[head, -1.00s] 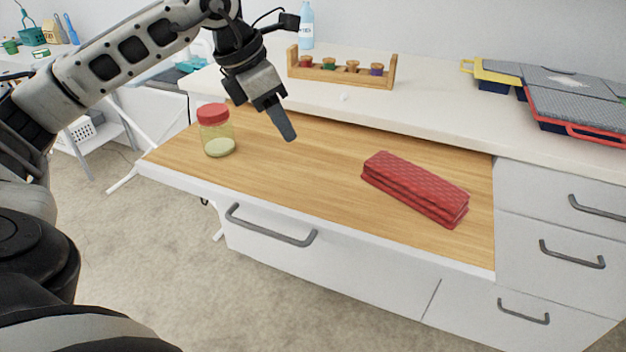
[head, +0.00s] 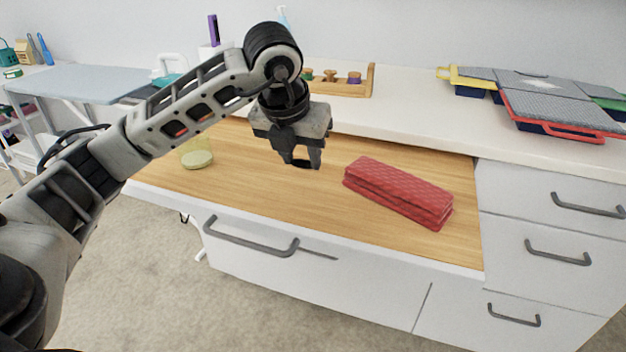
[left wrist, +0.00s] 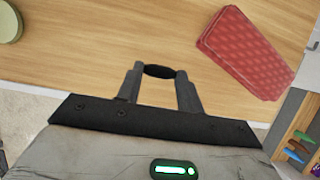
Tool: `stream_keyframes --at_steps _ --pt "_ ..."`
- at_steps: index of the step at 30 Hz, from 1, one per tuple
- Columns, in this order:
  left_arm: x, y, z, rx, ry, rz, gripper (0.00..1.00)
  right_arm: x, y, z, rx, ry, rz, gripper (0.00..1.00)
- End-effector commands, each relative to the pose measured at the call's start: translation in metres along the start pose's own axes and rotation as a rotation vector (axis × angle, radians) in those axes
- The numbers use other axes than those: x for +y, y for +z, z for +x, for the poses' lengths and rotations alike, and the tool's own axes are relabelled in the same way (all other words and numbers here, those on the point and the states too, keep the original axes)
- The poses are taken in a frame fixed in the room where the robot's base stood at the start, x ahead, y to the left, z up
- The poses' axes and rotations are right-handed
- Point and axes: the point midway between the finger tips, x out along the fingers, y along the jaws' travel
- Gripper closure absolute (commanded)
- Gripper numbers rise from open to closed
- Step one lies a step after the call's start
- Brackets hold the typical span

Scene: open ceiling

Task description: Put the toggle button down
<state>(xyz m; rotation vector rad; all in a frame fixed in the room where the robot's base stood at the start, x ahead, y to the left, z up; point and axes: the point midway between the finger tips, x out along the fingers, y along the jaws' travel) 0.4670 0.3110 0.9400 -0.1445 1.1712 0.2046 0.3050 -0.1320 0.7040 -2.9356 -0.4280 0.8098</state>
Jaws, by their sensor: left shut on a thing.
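The toggle button (left wrist: 158,71) is a small dark oval piece. In the left wrist view it is pinched between the tips of my left gripper (left wrist: 160,74). In the head view my left gripper (head: 305,159) points down over the wooden pull-out surface (head: 272,190), with the dark toggle button (head: 303,164) at its fingertips. The button seems to be held above the wood, but the exact gap is hard to tell. My right gripper is not in view.
A red quilted case (head: 398,193) lies right of my gripper. A wooden rack with pegs (head: 345,88) and tool cases (head: 550,100) sit on the white counter behind. Bare wood lies in front of the gripper.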

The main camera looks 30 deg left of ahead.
Motion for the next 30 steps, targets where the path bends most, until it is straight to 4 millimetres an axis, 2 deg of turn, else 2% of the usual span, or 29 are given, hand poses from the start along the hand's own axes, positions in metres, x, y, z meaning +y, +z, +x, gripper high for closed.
stream_keyframes --at_steps 3,11,16,27,28,30 --pt "-0.01 -0.002 0.014 0.002 -0.001 0.0 0.84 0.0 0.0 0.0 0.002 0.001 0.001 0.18" --pt "-0.023 -0.005 0.03 0.003 -0.001 0.002 0.84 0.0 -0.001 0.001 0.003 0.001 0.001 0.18" --pt "-0.021 -0.015 0.053 0.003 0.001 0.0 0.84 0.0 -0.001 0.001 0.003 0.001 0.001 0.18" --pt "-0.021 -0.017 0.059 0.0 0.0 0.0 0.84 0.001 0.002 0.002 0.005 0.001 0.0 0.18" --pt "-0.021 -0.017 0.059 0.0 0.0 0.0 0.6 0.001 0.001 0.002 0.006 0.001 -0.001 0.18" --pt "-0.021 -0.017 0.058 0.0 0.0 0.0 0.41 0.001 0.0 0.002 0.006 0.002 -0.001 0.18"
